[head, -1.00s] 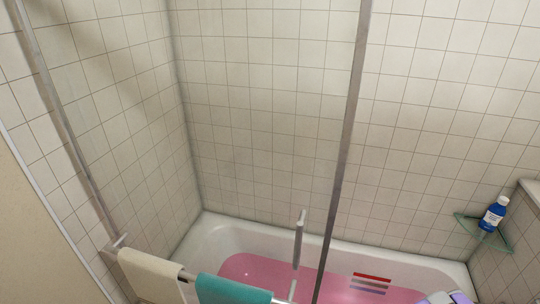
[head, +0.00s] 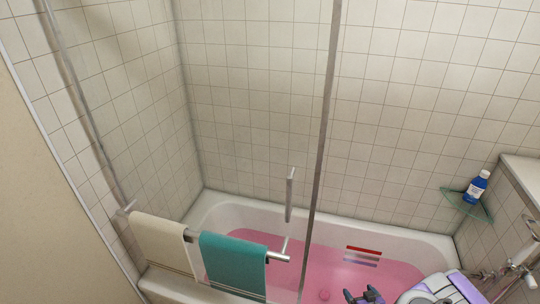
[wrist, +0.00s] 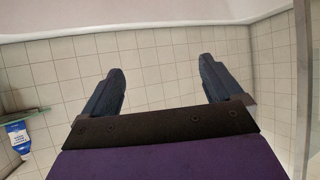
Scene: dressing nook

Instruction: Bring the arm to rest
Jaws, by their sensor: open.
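My gripper (head: 364,295) shows at the bottom edge of the head view, over the tub's pink area, with my arm coming in at the lower right. In the wrist view the two dark fingers of my gripper (wrist: 161,68) stand wide apart with nothing between them.
A bathtub (head: 220,208) with a pink interior lies ahead. A glass screen with a metal post (head: 322,125) and a handle (head: 290,195) stands before it. Cream (head: 158,243) and teal (head: 232,262) towels hang on a rail. A blue bottle (head: 475,188) stands on a corner shelf (head: 462,203).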

